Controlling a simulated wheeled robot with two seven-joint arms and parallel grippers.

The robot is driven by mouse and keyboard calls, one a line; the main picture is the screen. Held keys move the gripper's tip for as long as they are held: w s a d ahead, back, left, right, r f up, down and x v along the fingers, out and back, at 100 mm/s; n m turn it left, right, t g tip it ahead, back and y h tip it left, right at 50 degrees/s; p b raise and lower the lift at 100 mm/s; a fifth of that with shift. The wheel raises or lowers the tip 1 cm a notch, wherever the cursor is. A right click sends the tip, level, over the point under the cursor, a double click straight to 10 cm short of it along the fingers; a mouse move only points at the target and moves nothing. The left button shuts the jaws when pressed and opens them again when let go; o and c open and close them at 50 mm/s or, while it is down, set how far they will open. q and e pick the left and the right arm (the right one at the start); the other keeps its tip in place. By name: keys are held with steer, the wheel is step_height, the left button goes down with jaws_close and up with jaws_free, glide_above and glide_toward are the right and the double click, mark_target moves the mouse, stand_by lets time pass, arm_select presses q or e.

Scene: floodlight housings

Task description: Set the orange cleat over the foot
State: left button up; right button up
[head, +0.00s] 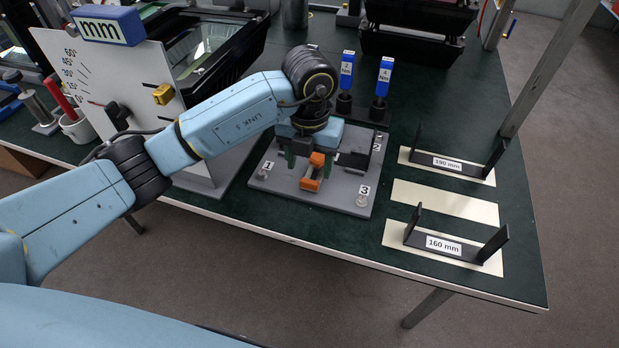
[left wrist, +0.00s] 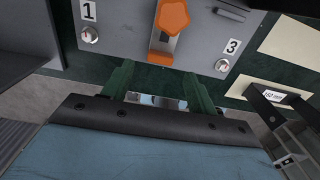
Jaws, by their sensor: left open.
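The orange cleat (head: 311,184) is on the grey numbered plate (head: 335,203), between marks 1 and 3. In the left wrist view its pentagonal orange end (left wrist: 172,17) is at the top, with a grey metal strip below it and a small orange part under that. I cannot make out the foot for certain. My left gripper (head: 309,164) points down over the plate, close to the cleat. Its green fingers are apart with nothing between them; they also show in the left wrist view (left wrist: 158,92). My right gripper is not in view.
Two blue-handled drivers (head: 346,72) stand behind the plate. Dark cradles marked 190 mm (head: 447,165) and 160 mm (head: 443,245) sit to the right, with a bare cream pad (head: 445,201) between them. A white angle board (head: 115,75) stands left, floodlight housings behind.

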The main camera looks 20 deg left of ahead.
mark_target(309, 181)
arm_select(q)
steer(key=shift+f+b, duration=0.3)
steer(key=shift+f, duration=2.05)
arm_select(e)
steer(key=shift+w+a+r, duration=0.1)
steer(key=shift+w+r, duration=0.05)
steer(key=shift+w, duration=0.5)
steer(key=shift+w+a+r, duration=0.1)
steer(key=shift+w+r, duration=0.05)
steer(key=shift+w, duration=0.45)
